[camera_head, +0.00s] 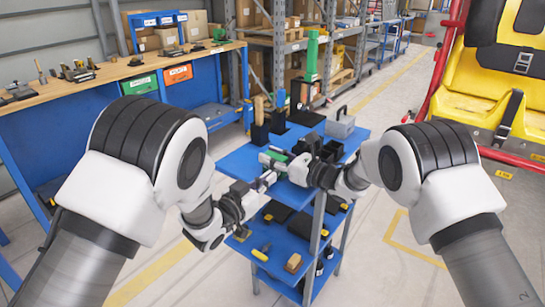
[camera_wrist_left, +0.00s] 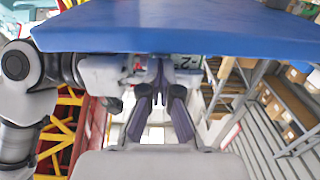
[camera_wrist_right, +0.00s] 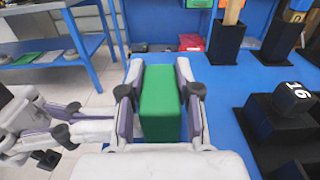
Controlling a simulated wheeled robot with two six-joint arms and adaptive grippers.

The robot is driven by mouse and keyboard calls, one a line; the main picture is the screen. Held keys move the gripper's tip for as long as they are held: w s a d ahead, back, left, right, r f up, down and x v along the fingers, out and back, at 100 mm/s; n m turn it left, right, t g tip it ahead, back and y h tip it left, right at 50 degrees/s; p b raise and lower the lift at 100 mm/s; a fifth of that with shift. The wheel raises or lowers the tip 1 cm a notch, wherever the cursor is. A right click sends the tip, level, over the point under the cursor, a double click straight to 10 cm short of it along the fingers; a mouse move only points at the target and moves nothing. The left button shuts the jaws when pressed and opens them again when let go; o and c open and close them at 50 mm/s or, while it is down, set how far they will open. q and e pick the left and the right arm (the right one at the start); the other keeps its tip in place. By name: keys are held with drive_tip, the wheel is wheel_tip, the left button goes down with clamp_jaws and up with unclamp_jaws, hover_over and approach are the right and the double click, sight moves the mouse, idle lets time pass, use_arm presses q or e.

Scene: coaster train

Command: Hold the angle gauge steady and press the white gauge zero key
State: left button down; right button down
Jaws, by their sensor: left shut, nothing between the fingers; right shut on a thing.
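The angle gauge (camera_head: 279,156) is a small green block above the blue cart top. In the right wrist view its green body (camera_wrist_right: 160,103) sits between the two fingers of my right gripper (camera_wrist_right: 160,98), which is shut on it. My left gripper (camera_head: 268,178) is shut and empty, close to the gauge on its near side. In the left wrist view the closed fingertips (camera_wrist_left: 158,66) overlap the gauge's face, so I cannot tell whether they touch it. The white zero key cannot be made out; it is hidden or too small.
The blue cart top (camera_head: 240,162) holds a grey toolbox (camera_head: 340,126), black holders and a green-topped stand (camera_head: 311,55). A lower blue shelf (camera_head: 278,245) carries tools. A workbench (camera_head: 120,68) stands at the left, yellow coaster seats (camera_head: 495,85) at the right.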

use_arm(q)
drive_tip(key=shift+w+d, duration=0.35)
drive_tip(key=shift+w, duration=0.15)
idle(0.5)
idle(0.3)
drive_tip(key=v, duration=0.6)
idle(0.9)
idle(1.2)
use_arm(e)
drive_tip(key=c, duration=0.7)
unclamp_jaws()
